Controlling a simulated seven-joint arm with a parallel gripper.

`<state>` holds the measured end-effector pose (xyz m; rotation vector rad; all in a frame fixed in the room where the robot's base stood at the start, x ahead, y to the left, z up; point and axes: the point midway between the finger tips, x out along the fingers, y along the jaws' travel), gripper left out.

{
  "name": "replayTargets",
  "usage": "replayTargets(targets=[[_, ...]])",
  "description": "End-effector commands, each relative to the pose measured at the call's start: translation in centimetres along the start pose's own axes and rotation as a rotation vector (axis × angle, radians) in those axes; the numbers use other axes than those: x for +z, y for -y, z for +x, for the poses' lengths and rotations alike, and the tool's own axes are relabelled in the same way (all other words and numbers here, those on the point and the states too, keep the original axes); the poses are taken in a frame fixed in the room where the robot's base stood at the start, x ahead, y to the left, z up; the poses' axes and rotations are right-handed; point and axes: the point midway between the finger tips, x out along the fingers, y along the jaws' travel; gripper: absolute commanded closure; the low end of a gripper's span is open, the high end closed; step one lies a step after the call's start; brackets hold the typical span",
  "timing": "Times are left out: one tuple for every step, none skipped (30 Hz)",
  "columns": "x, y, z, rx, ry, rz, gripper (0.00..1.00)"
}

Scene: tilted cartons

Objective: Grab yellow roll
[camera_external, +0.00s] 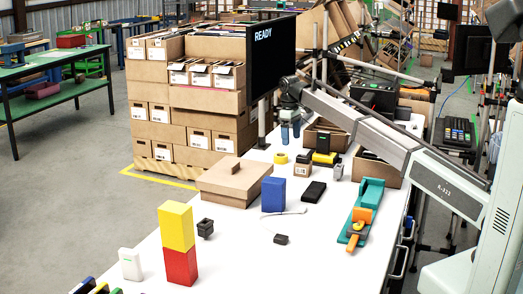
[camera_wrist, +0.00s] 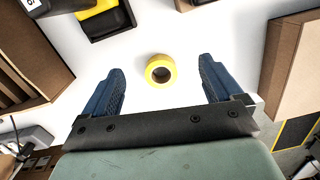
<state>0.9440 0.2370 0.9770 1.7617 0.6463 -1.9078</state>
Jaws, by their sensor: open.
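The yellow roll (camera_wrist: 161,60) is a small ring with a dark hole, lying on the white table. In the wrist view it shows between and slightly beyond the fingertips of my gripper (camera_wrist: 162,72), touching neither. In the external view the yellow roll (camera_external: 281,158) is at the far part of the table, left of a small carton. My gripper (camera_external: 290,132) shows there near the roll, above the table. Its blue fingers are spread wide and empty.
A closed brown carton (camera_external: 232,183) lies nearer on the table. A black and yellow item (camera_external: 325,158) and a small box (camera_external: 303,168) sit right of the roll. A blue block (camera_external: 273,194) and a yellow-over-red stack (camera_external: 177,228) stand nearer. A monitor (camera_external: 271,58) stands behind.

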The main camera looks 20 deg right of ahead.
Motion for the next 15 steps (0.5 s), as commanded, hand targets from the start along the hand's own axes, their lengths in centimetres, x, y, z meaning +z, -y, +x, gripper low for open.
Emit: replayTargets(targets=[[-0.5,0.0,0.2,0.0,0.0,0.047,0.07],[-0.7,-0.1,0.3,0.0,0.0,0.079,0.07],[-0.9,-0.1,0.4,0.001,-0.001,0.126,0.07],[-1.1,-0.1,0.5,0.001,-0.002,0.163,0.07],[-1.3,-0.1,0.6,0.001,-0.003,0.202,0.07],[-1.6,-0.2,0.7,0.002,-0.005,0.262,0.07],[-1.8,-0.3,0.7,0.002,-0.006,0.31,0.07],[-2.0,-0.4,0.8,0.002,-0.008,0.361,0.07],[-2.2,-0.5,0.9,0.002,-0.01,0.433,0.07],[-2.4,-0.6,0.9,0.002,-0.012,0.488,0.07],[-2.5,-0.7,0.9,0.002,-0.014,0.545,0.07],[-2.8,-0.8,0.9,0.002,-0.017,0.618,0.07],[-2.9,-0.8,0.9,0.002,-0.019,0.674,0.07],[-3.0,-0.9,0.9,0.001,-0.021,0.73,0.07],[-3.2,-1.0,0.8,0.001,-0.025,0.804,0.07]])
